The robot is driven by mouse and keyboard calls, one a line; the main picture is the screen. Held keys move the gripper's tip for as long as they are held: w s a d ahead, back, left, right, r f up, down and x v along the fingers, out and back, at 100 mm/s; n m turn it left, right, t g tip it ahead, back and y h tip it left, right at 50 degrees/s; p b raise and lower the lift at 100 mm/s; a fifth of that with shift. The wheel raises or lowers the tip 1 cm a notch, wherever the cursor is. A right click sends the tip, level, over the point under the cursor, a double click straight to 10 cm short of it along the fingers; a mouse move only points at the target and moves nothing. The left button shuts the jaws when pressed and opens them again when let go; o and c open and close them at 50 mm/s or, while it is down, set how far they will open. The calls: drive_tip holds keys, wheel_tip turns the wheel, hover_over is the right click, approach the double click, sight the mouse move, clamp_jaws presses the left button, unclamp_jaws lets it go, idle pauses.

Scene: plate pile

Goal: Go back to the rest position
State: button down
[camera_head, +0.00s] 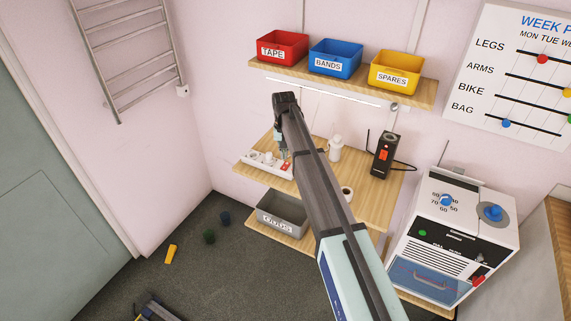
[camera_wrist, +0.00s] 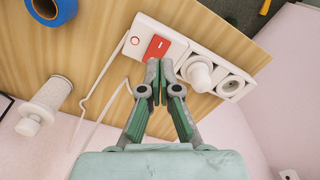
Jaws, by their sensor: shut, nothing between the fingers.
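My gripper (camera_wrist: 157,97) is shut and empty in the wrist view, its fingertips together. The tips show over the edge of a white power strip (camera_wrist: 182,47) that has a red rocker switch (camera_wrist: 157,47) and a plug (camera_wrist: 198,75) in it; I cannot tell whether they touch it. In the head view my arm reaches from the lower right up to the middle wooden shelf, and my gripper (camera_head: 283,150) points down at the power strip (camera_head: 255,160). The arm hides part of the shelf.
A white bottle (camera_head: 335,150), a black device with an orange part (camera_head: 384,157) and a roll of tape (camera_wrist: 50,8) are on the middle shelf. Red, blue and yellow bins (camera_head: 335,60) stand above, a grey bin (camera_head: 281,215) below. A white machine (camera_head: 450,235) is at right.

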drive_tip(key=shift+r, duration=0.7)
drive_tip(key=shift+f, duration=0.1)
